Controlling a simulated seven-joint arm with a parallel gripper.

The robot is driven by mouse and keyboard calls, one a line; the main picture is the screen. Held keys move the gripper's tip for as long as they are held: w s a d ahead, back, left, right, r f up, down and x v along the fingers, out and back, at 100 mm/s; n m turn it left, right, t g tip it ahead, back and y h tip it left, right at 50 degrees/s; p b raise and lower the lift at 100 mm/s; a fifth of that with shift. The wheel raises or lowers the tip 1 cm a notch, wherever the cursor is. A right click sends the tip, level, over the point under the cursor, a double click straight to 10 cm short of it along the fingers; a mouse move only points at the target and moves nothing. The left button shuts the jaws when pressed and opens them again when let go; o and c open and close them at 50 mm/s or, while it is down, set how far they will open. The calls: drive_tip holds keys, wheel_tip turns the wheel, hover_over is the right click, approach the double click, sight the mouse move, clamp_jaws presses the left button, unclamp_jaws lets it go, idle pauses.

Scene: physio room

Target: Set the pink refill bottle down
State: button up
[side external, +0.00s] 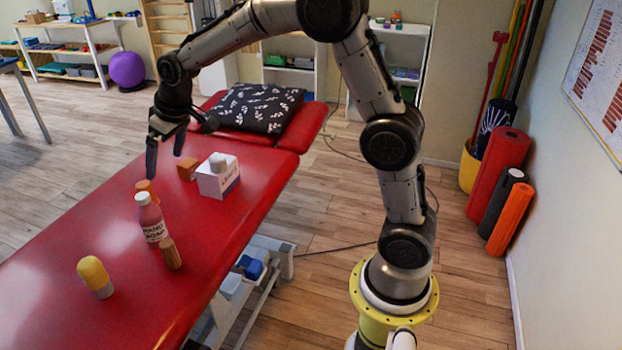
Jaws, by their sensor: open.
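The pink refill bottle (151,221) stands upright on the red treatment table (95,237). It has a pale pink cap and a white label with dark lettering. My gripper (165,160) is open and points downward above the table, behind and above the bottle. Its fingers are apart from the bottle, with nothing seen between them.
Close around the bottle are an orange object (145,186) partly hidden behind it and a wooden cylinder (170,254). A yellow-topped bottle (95,277), an orange-brown block (187,169) and a white box (218,178) stand nearby. A patterned pillow (254,107) lies at the far end.

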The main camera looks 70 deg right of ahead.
drive_tip(key=s+a+r, duration=0.1)
drive_tip(key=s+r, duration=0.3)
drive_tip(key=s, duration=0.8)
drive_tip(key=s+a+r, duration=0.1)
drive_tip(key=s+r, duration=0.2)
drive_tip(key=s, duration=1)
drive_tip(key=s+f, duration=0.3)
drive_tip(key=s, duration=0.6)
drive_tip(key=shift+s+a+t, duration=0.3)
drive_tip(key=shift+t, duration=0.1)
